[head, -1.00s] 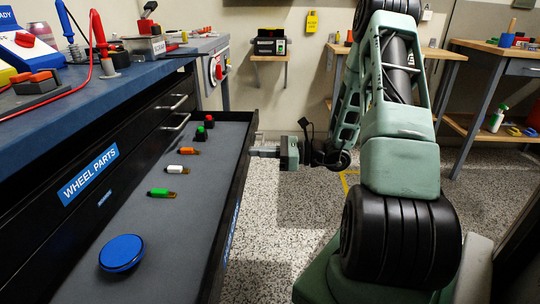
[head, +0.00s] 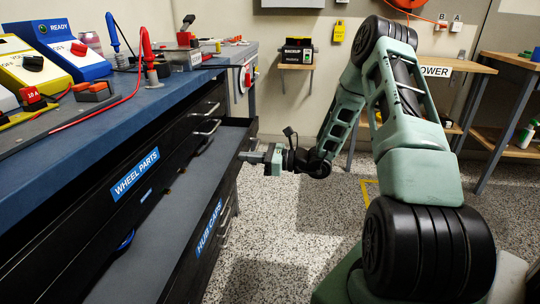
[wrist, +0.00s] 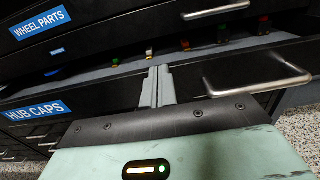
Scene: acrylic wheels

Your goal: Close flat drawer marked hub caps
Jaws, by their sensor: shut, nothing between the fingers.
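The flat drawer with the HUB CAPS label (head: 209,228) is partly out of the dark cabinet. Its grey floor (head: 165,232) shows as a strip below the drawer front labelled WHEEL PARTS (head: 135,173). In the wrist view the HUB CAPS label (wrist: 37,110) is at the left and the drawer's metal handle (wrist: 258,77) at the right. My gripper (head: 244,157) is shut and empty, its tips at the far part of the drawer front. In the wrist view my gripper (wrist: 156,85) points at the front between label and handle; contact is hard to tell.
Small coloured pieces, one of them white (wrist: 149,54), stand at the back of the visible drawer floor. A blue disc (head: 126,240) is mostly hidden under the cabinet. Testers and leads crowd the blue worktop (head: 150,105). Speckled floor (head: 290,220) is clear beside the drawer.

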